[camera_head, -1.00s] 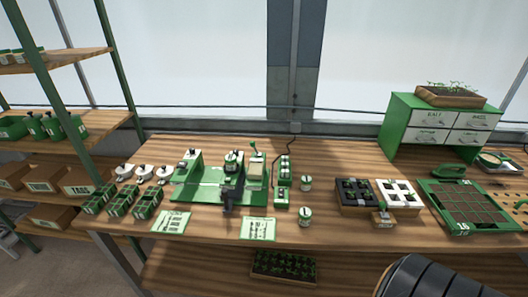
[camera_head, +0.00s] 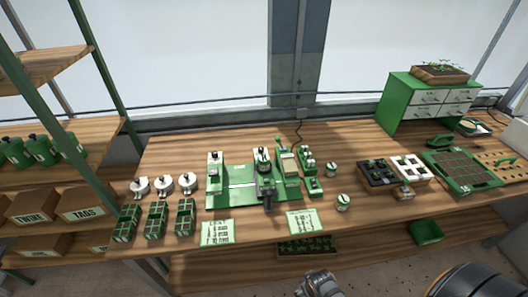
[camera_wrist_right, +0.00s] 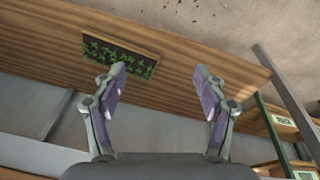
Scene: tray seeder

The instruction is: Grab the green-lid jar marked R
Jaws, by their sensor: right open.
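Two small jars with pale, greenish tops stand on the wooden bench, right of the green seeder (camera_head: 232,200). One jar (camera_head: 331,170) is farther back and the other jar (camera_head: 343,202) is nearer the front edge. Their letters are too small to read, so I cannot tell which is marked R. My right gripper (camera_wrist_right: 160,75) is open and empty in the right wrist view, with the bench's wood beyond it. No jar shows there. A grey part of my arm shows at the bottom edge of the head view, away from the jars. My left gripper is not identifiable.
White lidded pots (camera_head: 164,184) and green crates (camera_head: 155,220) stand at the left. A dark cell tray (camera_head: 376,173) and a green-framed tray (camera_head: 462,168) lie right of the jars. A seedling tray (camera_wrist_right: 90,63) sits low under the bench. Two printed cards (camera_head: 217,233) lie in front.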

